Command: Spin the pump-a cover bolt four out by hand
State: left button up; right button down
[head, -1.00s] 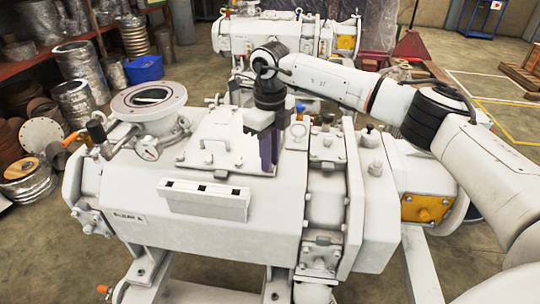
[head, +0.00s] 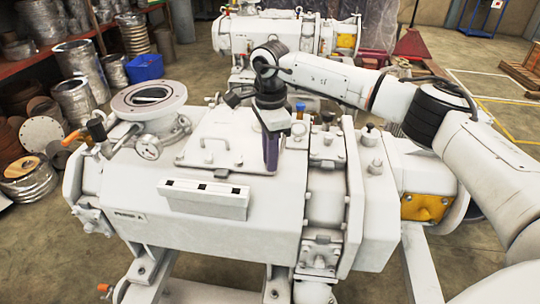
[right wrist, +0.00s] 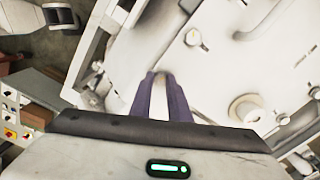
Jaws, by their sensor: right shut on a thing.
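The near pump (head: 225,245) is a large white casing with a pale cover plate (head: 205,155) on top. The plate has a bar handle and bolt heads near its edges; the plate also shows in the right wrist view (right wrist: 185,45). My right gripper (head: 270,170) points down at the plate's right side. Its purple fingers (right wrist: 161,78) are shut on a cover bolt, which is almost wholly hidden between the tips. I cannot tell how far the bolt is out of the plate. My left gripper is not in view.
A white block with dark square slots (head: 204,198) sits on the pump's front face. A round flange (head: 150,98) and a gauge (head: 148,147) stand left of the plate. A second pump (head: 285,35) is behind. A raised white flange block adjoins the plate's right side.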

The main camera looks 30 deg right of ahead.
jog(key=n, duration=0.6)
jog(key=shift+s+f+n, duration=0.2)
jog(key=shift+f+n, duration=0.1)
jog(key=n, duration=0.5)
jog(key=shift+n, duration=0.3)
jog(key=c, duration=1.7)
grip_release()
jog(key=shift+o, duration=0.2)
jog(key=shift+r, duration=0.1)
jog(key=shift+w, duration=0.1)
jog(key=shift+r, duration=0.1)
notch_tip(320, 180, up, 10)
jog(key=b, duration=0.1)
